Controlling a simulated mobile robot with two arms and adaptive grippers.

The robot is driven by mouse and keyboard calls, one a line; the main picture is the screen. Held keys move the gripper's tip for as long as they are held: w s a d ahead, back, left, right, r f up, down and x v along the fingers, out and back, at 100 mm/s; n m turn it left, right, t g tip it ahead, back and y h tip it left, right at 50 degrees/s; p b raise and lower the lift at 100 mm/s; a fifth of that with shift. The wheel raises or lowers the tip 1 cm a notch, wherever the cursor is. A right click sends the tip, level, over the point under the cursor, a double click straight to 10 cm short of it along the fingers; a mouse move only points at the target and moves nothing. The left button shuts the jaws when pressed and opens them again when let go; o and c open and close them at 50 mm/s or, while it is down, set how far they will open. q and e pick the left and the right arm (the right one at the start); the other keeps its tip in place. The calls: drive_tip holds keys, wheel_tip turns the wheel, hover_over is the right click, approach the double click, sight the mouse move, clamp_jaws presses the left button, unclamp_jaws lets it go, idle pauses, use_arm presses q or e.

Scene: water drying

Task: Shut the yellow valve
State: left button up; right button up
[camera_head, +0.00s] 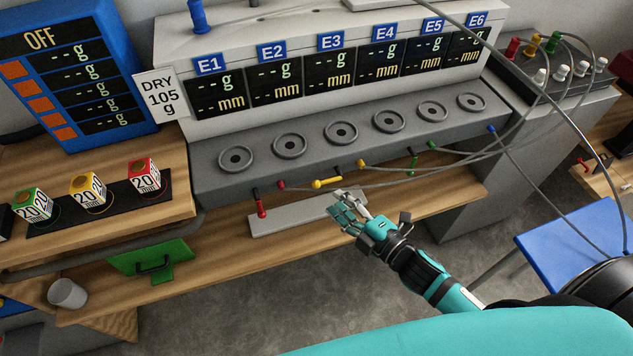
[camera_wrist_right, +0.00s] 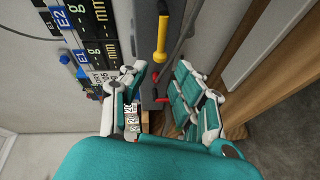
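The yellow valve (camera_head: 325,182) is a small yellow lever on the lower front edge of the grey bench, lying roughly sideways. It also shows in the right wrist view (camera_wrist_right: 161,42), upper middle, beyond my fingers. My right gripper (camera_head: 345,211) is just below and slightly right of the yellow lever, apart from it. In the right wrist view my gripper (camera_wrist_right: 160,97) has its fingers spread, with nothing between them in its grasp. The left gripper is out of both views.
A red lever (camera_head: 261,206) hangs down left of the yellow one. Grey hoses (camera_head: 390,182) run from the bench front to the right. A light grey plate (camera_head: 285,219) lies below the valves. A blue stool (camera_head: 575,245) stands at right.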

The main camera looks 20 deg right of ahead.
sight(317, 183)
drive_tip(key=x, duration=0.8)
drive_tip(key=shift+w+a, duration=0.1)
drive_tip(key=shift+w, duration=0.05)
clamp_jaws()
drive_tip(key=shift+f, duration=0.1)
